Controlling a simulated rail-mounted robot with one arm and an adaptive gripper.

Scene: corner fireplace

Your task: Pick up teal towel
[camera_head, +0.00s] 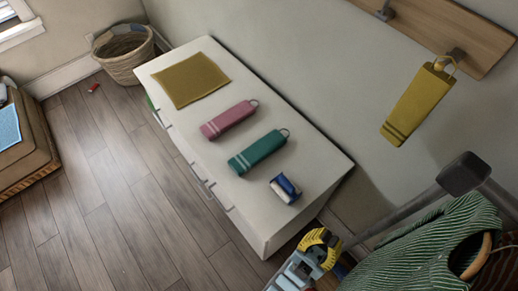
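The teal towel (257,152) lies rolled or folded on the white top of a low cabinet (180,120). It has pale stripes near its lower left end and a loop at its upper right end. Nothing covers it. A similar pink towel (228,119) lies just beyond it, apart from it. A small blue and white item (285,189) lies on the near side of the teal towel.
A flat mustard cloth (190,79) covers the cabinet's far end. A yellow towel (419,103) hangs from a wall hook board at right. A green striped garment (430,250) and a yellow-and-black object (322,241) are at lower right. A basket (124,55) stands beyond the cabinet.

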